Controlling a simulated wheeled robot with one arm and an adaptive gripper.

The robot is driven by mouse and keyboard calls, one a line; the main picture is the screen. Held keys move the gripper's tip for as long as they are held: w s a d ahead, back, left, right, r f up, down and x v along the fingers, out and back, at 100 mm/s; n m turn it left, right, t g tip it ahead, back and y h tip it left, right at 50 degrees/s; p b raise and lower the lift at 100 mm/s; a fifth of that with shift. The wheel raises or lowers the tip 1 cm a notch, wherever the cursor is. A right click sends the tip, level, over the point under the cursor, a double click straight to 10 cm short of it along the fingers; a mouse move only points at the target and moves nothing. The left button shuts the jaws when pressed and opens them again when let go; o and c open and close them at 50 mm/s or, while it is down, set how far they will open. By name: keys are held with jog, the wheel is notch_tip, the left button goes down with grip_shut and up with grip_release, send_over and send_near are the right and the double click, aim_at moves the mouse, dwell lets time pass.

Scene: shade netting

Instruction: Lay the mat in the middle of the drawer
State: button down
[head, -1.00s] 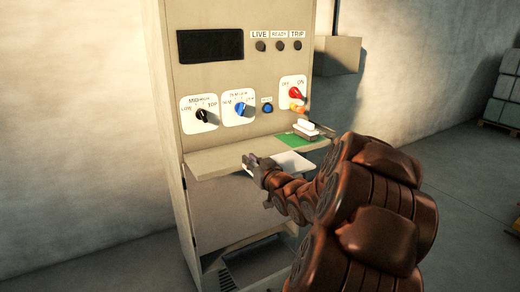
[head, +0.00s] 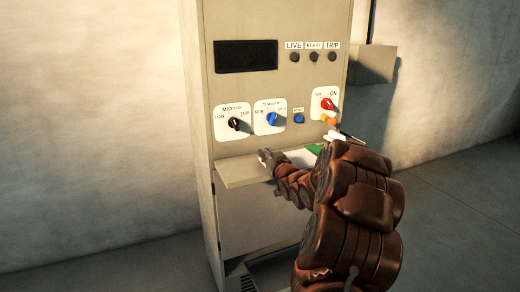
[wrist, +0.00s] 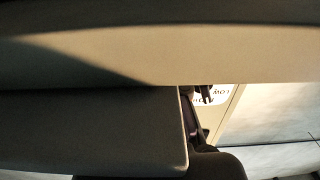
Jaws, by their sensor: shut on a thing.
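My gripper (head: 266,158) is shut at the front edge of the beige ledge (head: 232,174) that juts from the cabinet. A pale flat sheet, which looks like the mat (head: 301,157), shows just right of the gripper, partly behind my arm; the grip itself is too small to make out. In the wrist view a dark flat slab (wrist: 90,130) fills the left, beside a finger of my gripper (wrist: 193,115); I cannot tell whether it is the mat or the ledge. I cannot clearly pick out the drawer or see inside it.
The cabinet carries a black dial (head: 234,124), a blue dial (head: 271,119) and a red switch (head: 327,104) above the ledge. A green patch (head: 315,148) lies at the ledge's right, mostly hidden by my arm. The floor at left (head: 110,265) is clear.

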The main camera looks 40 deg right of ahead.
jog(key=shift+p+x, duration=0.7)
jog(key=shift+x, duration=1.65)
jog(key=shift+f, duration=0.2)
jog(key=c, duration=1.2)
grip_release()
